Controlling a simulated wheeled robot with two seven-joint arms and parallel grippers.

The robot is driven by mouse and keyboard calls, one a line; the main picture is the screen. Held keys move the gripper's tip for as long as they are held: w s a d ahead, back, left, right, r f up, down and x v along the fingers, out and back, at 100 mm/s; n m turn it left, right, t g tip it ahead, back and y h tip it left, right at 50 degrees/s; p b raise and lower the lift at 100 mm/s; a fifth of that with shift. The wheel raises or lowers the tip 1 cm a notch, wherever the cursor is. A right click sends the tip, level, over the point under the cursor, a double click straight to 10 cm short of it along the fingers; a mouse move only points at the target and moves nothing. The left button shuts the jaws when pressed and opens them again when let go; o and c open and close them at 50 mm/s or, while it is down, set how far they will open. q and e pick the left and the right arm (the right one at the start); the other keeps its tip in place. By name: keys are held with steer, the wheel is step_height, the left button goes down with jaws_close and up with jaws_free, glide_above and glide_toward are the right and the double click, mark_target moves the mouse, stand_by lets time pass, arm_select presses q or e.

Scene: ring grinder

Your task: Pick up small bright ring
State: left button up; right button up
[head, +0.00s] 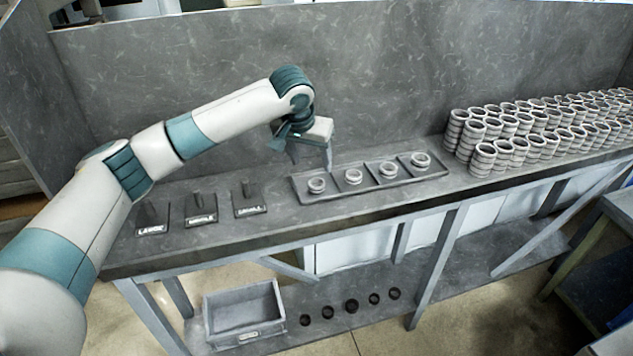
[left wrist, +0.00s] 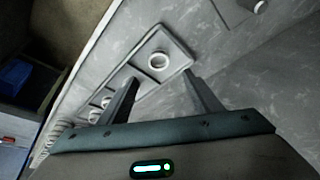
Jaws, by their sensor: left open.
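Several small bright rings sit in a row in a shallow grey tray (head: 376,189) on the bench. The leftmost bright ring (head: 316,185) is at the tray's left end. My left gripper (head: 312,160) is above the tray's left part, open and empty. In the left wrist view, a bright ring (left wrist: 159,61) lies in the end of the tray just beyond and between the two open fingers (left wrist: 162,80). The other rings are partly hidden behind the left finger there. My right gripper is in neither view.
Stands with pegs marked LARGE (head: 151,219), a middle stand (head: 201,212) and SMALL (head: 249,201) are left of the tray. Stacked rings (head: 540,128) fill the bench's right. A grey bin (head: 244,314) and several dark rings (head: 350,306) are on the lower shelf. A wall (head: 300,60) backs the bench.

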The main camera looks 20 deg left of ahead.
mark_target(315, 180)
arm_select(q)
steer(key=x, duration=0.4)
steer(key=shift+p, duration=0.4)
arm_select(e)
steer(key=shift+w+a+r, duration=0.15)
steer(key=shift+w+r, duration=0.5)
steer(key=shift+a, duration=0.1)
arm_select(q)
steer(key=shift+w+f+p, duration=0.1)
steer(key=shift+f+p, duration=0.2)
steer(key=x, duration=0.1)
steer(key=p+x, duration=0.1)
steer(key=x, duration=0.2)
steer(key=shift+s+d+p, duration=0.15)
steer(key=shift+s+p, duration=0.15)
steer(key=shift+p, duration=0.1)
steer(key=shift+w+f, duration=0.15)
steer(key=shift+f, duration=0.25)
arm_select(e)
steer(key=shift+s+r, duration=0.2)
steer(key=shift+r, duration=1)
arm_select(q)
steer(key=shift+c, duration=0.5)
